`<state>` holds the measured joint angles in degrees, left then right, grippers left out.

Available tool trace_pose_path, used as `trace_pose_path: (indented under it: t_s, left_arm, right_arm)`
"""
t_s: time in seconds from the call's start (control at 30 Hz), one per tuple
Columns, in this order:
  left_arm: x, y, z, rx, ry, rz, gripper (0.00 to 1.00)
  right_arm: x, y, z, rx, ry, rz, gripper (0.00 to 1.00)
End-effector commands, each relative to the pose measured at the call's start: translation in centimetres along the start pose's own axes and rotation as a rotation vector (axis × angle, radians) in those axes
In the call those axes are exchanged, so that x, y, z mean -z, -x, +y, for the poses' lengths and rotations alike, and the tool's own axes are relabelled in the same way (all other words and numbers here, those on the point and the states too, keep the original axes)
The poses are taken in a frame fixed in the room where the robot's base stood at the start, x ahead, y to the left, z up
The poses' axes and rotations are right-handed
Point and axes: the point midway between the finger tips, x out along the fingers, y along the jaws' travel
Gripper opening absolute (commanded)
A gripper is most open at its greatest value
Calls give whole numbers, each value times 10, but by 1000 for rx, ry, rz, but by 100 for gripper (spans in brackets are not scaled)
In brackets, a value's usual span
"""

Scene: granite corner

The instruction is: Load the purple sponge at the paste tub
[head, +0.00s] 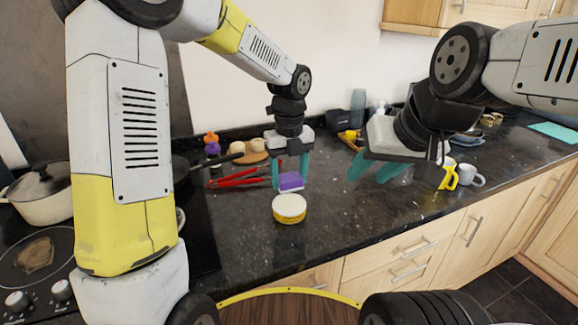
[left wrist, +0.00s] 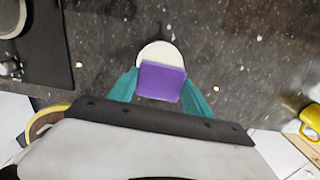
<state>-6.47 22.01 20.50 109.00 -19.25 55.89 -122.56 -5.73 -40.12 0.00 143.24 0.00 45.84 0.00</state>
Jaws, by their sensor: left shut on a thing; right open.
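The purple sponge (head: 291,181) is held between the teal fingers of my left gripper (head: 290,178), which is shut on it. The sponge also shows in the left wrist view (left wrist: 161,82), between the fingertips. The paste tub (head: 289,208), round and yellow with a white top, stands on the dark counter just in front of the sponge. In the left wrist view the sponge covers part of the tub's white top (left wrist: 160,51). I cannot tell whether sponge and tub touch. My right gripper (head: 372,170) is open and empty, to the right over the counter.
Red tongs (head: 238,178) lie left of my left gripper. A wooden board (head: 250,154) with round pale items is behind. A stove with a pot (head: 42,190) is at the left. A yellow mug (head: 449,176) and a white mug (head: 470,176) stand at the right. The counter right of the tub is clear.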

Motion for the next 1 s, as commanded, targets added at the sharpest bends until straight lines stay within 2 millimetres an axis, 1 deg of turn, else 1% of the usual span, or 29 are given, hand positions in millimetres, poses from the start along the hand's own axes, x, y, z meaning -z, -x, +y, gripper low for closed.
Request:
trace_pose_path:
  t_s: [0.3,0.5,0.67,1.0]
  left_arm:
    - [1,-34,0,-2,0,2,26]
    - [1,-47,0,-1,0,1,26]
    - [0,-51,0,1,1,0,26]
    - [0,-51,0,0,1,0,26]
  right_arm:
    - [0,0,0,0,0,0,41]
    - [0,0,0,0,0,0,41]
    - [0,0,0,0,0,0,41]
    - [0,0,0,0,0,0,41]
